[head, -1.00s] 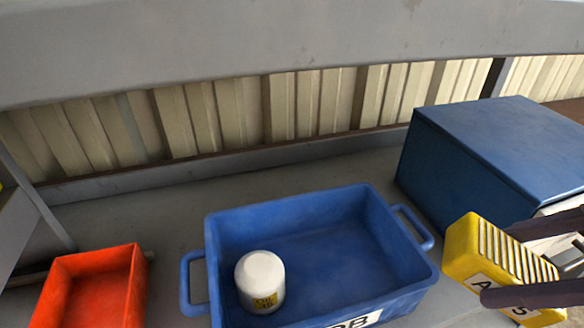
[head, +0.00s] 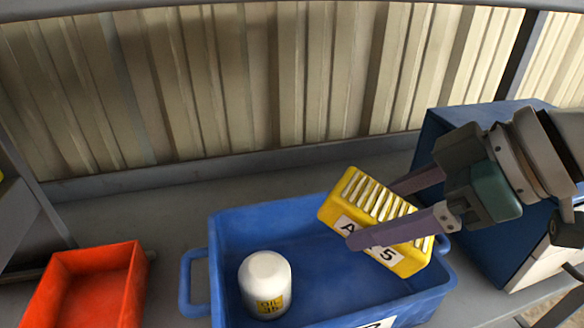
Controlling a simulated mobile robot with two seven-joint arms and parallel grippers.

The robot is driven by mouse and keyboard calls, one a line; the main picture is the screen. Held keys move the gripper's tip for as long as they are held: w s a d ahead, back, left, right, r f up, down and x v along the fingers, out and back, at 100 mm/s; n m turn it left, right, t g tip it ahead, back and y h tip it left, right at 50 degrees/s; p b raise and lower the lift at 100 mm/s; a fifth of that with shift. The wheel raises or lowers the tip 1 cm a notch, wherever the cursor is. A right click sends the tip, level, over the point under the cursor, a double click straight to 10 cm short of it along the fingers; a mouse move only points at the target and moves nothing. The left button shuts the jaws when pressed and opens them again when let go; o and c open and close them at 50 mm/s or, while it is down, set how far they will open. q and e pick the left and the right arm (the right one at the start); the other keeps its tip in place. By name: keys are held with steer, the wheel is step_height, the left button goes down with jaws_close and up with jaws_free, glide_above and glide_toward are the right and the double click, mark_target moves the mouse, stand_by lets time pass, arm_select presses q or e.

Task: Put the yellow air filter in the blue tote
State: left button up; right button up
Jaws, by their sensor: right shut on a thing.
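The yellow air filter (head: 340,210), with pale ribs and a white label, is held tilted between the fingers of my right gripper (head: 385,215). It is over the right part of the blue tote (head: 228,235) and hides part of the tote's right side and back rim. The tote stands on the grey surface, and a white oil filter (head: 265,278) with a yellow label stands upright in its left part. My left gripper is not in view.
An orange-red bin (head: 95,290) stands to the left of the tote. A blue box (head: 432,130) stands to the right, behind my right arm. A ribbed metal wall (head: 220,80) closes the back. Grey surface is bare behind the tote.

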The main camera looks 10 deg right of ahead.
steer(key=w+a+f+g+h+p, duration=0.2)
steer(key=w+a+f+h+p, duration=0.1)
steer(key=f, duration=0.3)
steer(key=shift+w+a+f+g+p, duration=0.2)
steer(key=shift+a+f+g+p, duration=0.15)
steer(key=shift+p, duration=0.2)
steer(key=shift+f+b, duration=0.45)
steer(key=shift+f, duration=0.1)
steer(key=o, duration=1.3)
steer(key=shift+c, duration=0.2)
steer(key=shift+r, duration=0.15)
